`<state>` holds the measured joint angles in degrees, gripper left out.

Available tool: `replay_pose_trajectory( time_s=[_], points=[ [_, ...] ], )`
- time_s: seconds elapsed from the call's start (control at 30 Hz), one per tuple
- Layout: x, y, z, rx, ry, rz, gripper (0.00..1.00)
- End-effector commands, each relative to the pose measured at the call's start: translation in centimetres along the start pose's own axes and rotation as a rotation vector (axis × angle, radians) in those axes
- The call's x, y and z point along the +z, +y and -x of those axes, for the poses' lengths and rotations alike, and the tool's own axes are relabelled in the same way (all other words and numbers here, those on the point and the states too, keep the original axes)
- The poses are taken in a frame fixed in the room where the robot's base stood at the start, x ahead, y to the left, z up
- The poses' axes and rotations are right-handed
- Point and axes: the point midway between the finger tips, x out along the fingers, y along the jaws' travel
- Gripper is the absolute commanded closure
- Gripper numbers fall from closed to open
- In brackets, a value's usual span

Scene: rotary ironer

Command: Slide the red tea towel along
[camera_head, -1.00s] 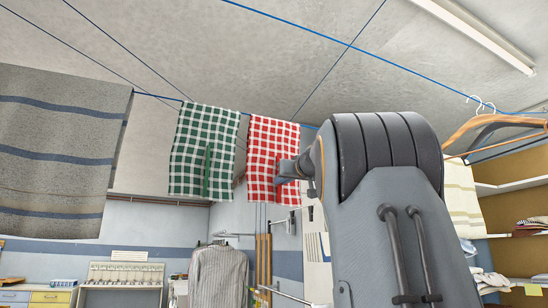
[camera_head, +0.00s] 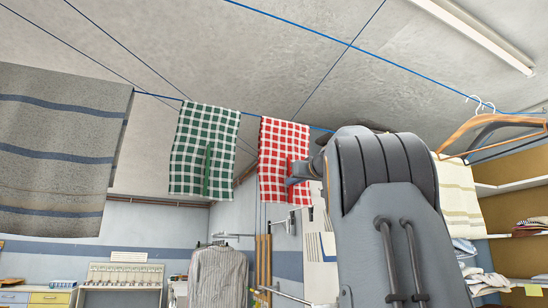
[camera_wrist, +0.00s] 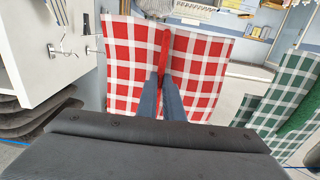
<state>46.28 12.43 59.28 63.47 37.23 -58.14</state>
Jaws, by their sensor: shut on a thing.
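The red and white checked tea towel (camera_head: 279,158) hangs over the blue line (camera_head: 250,114) in the head view, to the right of a green checked towel (camera_head: 204,152) with a gap between them. In the wrist view the red towel (camera_wrist: 200,70) fills the upper middle, with a red fold pinched between my two fingers. My gripper (camera_wrist: 164,80) is shut on this fold. In the head view my gripper (camera_head: 290,172) reaches the towel's right side from the right, and my arm hides what is behind it. The green towel also shows in the wrist view (camera_wrist: 290,90).
A grey blanket with blue stripes (camera_head: 58,150) hangs at the left. Wooden hangers (camera_head: 500,122) and a cream striped cloth (camera_head: 460,195) hang at the right. A striped shirt (camera_head: 218,275) hangs below. The line between the two checked towels is bare.

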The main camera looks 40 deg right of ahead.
Motion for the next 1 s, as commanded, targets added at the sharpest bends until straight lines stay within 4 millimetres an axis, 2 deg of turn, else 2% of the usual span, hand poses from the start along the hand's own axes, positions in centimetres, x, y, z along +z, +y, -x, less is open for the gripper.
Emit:
replay_pose_trajectory(
  time_s=[0.37,0.4,0.53,0.8,1.0],
  points=[
    [0.01,0.59,0.04,0.0,0.0,0.0,1.0],
    [0.01,0.59,0.03,0.0,0.0,0.0,0.91],
    [0.01,0.57,0.03,0.0,0.0,0.0,0.71],
    [0.04,0.56,0.05,0.0,0.0,0.0,0.71],
    [0.13,0.57,0.87,0.001,0.0,0.001,0.71]
  ],
)
